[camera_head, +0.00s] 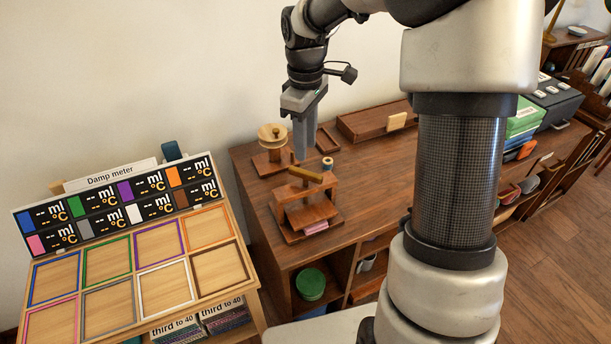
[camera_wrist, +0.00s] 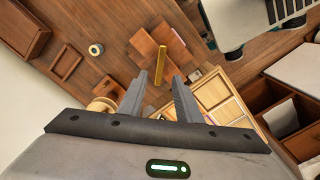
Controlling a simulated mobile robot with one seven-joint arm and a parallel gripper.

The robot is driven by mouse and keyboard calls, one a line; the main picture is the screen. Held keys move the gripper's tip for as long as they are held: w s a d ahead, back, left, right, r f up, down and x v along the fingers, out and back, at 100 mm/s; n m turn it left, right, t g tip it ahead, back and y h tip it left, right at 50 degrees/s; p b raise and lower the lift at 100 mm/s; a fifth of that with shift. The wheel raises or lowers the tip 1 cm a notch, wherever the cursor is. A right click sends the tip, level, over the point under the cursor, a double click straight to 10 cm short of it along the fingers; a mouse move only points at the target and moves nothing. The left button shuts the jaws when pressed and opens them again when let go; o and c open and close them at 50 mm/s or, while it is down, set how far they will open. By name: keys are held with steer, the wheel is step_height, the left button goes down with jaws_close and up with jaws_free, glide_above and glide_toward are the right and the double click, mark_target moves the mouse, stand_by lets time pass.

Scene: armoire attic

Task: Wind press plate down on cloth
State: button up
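The wooden press (camera_head: 312,207) stands near the front edge of the desk. A light wooden handle bar (camera_head: 306,175) sits on top of its frame, and it shows as a yellowish bar in the wrist view (camera_wrist: 160,66). A folded pink cloth (camera_head: 316,227) pokes out at the front of the press, low near its base; most of it is hidden. I cannot tell whether the plate touches it. My gripper (camera_head: 305,156) is above the desk, over and behind the press. In the wrist view its fingers (camera_wrist: 157,84) are apart and empty, with the bar beyond their tips.
A wooden spool stand (camera_head: 272,138) is behind the press, with a small roll (camera_head: 327,163) nearby. A long wooden tray (camera_head: 372,120) lies at the wall. The Damp meter board (camera_head: 122,195) with coloured squares stands left. The desk right of the press is clear.

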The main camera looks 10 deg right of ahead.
mark_target(306, 172)
step_height(306, 172, down, 10)
steer(key=shift+f+b, duration=0.1)
steer(key=shift+b, duration=0.65)
jaws_close()
